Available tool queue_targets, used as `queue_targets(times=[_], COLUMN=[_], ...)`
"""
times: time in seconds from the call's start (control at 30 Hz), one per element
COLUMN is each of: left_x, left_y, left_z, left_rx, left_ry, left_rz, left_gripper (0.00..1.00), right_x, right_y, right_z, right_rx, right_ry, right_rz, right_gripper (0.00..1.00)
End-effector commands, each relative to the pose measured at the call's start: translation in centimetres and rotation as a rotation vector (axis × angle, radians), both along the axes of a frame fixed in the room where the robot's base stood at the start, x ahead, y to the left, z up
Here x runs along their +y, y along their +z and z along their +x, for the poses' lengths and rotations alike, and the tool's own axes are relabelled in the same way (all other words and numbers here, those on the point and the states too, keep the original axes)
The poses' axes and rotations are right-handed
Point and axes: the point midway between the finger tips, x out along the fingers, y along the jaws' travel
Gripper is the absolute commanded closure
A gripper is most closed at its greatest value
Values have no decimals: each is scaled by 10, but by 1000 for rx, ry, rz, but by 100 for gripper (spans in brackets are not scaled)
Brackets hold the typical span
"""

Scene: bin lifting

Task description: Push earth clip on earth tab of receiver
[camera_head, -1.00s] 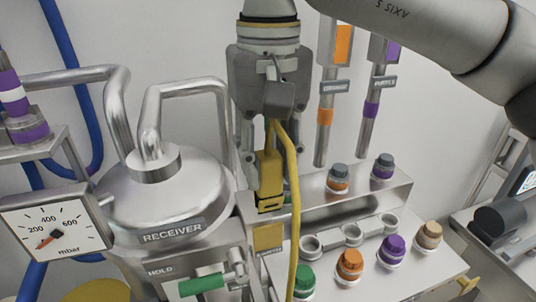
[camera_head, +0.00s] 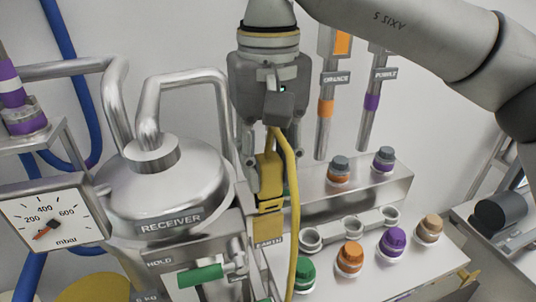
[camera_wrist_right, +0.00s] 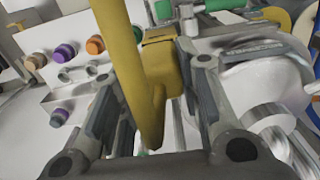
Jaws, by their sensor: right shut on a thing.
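My right gripper (camera_head: 270,180) points down and is shut on the yellow earth clip (camera_head: 266,170), with a yellow cable (camera_head: 294,215) hanging from it. In the right wrist view the clip (camera_wrist_right: 160,80) sits between the two fingers (camera_wrist_right: 160,110). The yellow earth tab (camera_head: 268,228) is directly below the clip, above a label reading EARTH, beside the steel receiver (camera_head: 165,190). The clip's lower end meets or overlaps the tab in the head view; I cannot tell how far it is seated. My left gripper is not in view.
A green-handled valve (camera_head: 200,275) is just left of the tab. A panel with orange (camera_head: 350,257), purple and tan caps and empty rings stands to the right. A pressure gauge (camera_head: 50,220) is at the left. Orange and purple pipes hang behind.

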Motion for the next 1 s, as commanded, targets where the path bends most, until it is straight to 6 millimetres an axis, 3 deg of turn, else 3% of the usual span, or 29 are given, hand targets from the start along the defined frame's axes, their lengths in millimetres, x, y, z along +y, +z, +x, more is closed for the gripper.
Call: queue_targets(times=[0.47, 1.0], left_x=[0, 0], left_y=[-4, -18], left_z=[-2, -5], left_rx=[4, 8], left_ry=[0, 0], left_rz=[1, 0], left_gripper=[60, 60], right_x=[0, 0], right_y=[-6, -28], right_z=[0, 0], right_rx=[0, 0], right_ry=[-1, 0], right_rz=[1, 1], right_gripper=[100, 100])
